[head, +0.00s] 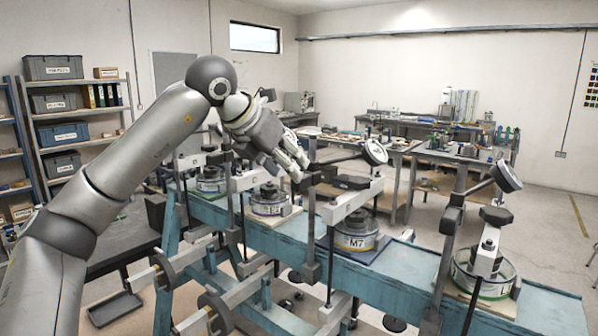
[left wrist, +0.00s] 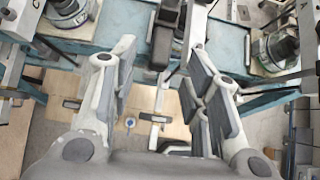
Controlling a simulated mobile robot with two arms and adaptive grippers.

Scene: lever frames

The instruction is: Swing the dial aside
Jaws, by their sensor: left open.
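Two dials on slanted arms show in the head view: one dial (head: 375,152) right of centre and one dial (head: 506,176) at the right. Both have a pale face and dark rim. My left gripper (head: 296,168) is open and empty, above the blue bench to the left of the nearer-centre dial and apart from it. In the left wrist view my open fingers (left wrist: 160,72) straddle a dark upright block (left wrist: 165,35) over the bench. I cannot tell whether they touch it. Any dial behind my left gripper is hidden. My right gripper is not in view.
The long blue bench (head: 395,262) carries several lever frames with round pots, including one marked M7 (head: 355,240). Grey posts and crossbars stand close around my left gripper. Weighted levers (head: 165,272) jut out in front. Worktables (head: 425,152) stand behind, with open floor at the right.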

